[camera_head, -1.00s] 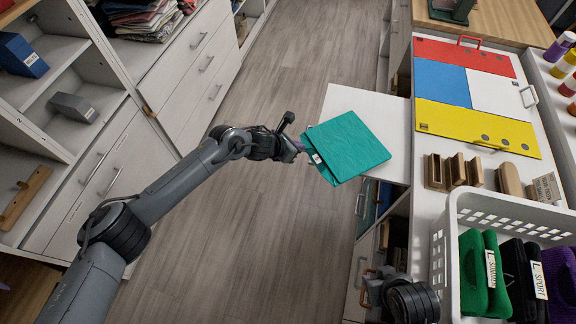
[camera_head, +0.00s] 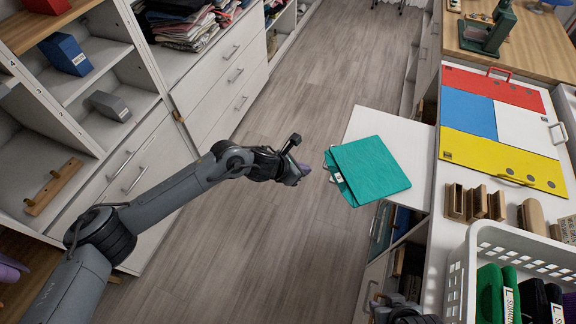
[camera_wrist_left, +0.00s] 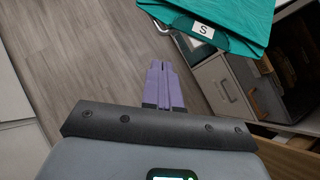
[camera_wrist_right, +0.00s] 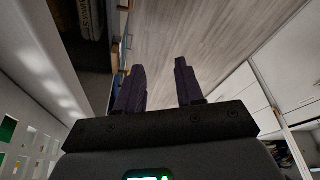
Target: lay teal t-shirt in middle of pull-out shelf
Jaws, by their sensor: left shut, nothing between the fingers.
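The folded teal t-shirt (camera_head: 374,170) lies on the white pull-out shelf (camera_head: 374,124), near its front left part, with a corner past the shelf's left edge. Its label with an "S" (camera_wrist_left: 203,31) shows in the left wrist view. My left gripper (camera_head: 306,170) is shut and empty, just left of the shirt and apart from it; its purple fingers (camera_wrist_left: 164,85) are together in the left wrist view. My right gripper (camera_wrist_right: 160,85) is open and empty over the floor in the right wrist view; only part of the right arm shows at the bottom of the head view.
A counter right of the shelf holds a coloured folding board (camera_head: 496,124), wooden blocks (camera_head: 477,203) and a white basket (camera_head: 470,245) of folded clothes. Cubby shelving (camera_head: 90,75) stands at left. The floor between is clear.

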